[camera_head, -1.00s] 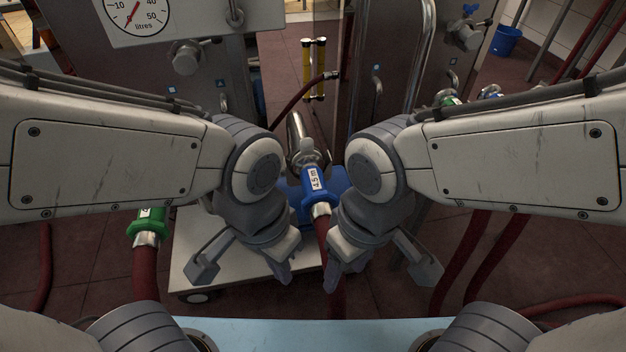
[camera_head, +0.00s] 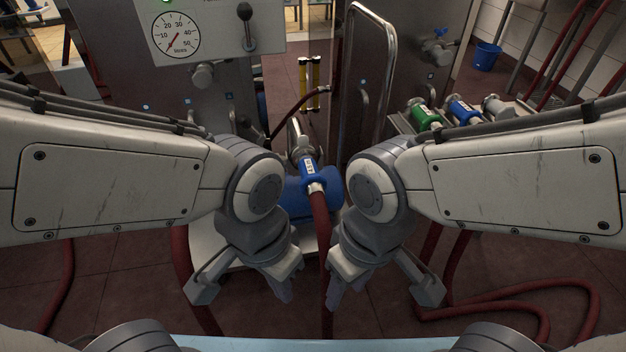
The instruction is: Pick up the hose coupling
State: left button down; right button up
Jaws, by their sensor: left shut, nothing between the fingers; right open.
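A blue hose coupling (camera_head: 309,174) with a white label and metal ends sits on a metal pipe fitting in the middle of the head view. A dark red hose (camera_head: 322,245) hangs down from it, between my two grippers. Green (camera_head: 424,117), blue (camera_head: 463,112) and grey (camera_head: 495,106) couplings lie side by side on a rack at the right. My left gripper (camera_head: 279,287) is shut and empty, left of the hose. My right gripper (camera_head: 347,292) is open and empty, right of the hose. Neither visibly holds the coupling.
A blue rounded body (camera_head: 300,200) and a pale cart (camera_head: 207,250) stand below the coupling. A steel cabinet with a litre gauge (camera_head: 176,36) is at the left, and a bent steel handle (camera_head: 386,70) at centre right. Red hoses (camera_head: 520,300) loop over the floor at the right.

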aim_at(305, 159)
jog(key=z, duration=1.6)
jog(key=i, duration=1.25)
jog(key=u, duration=2.6)
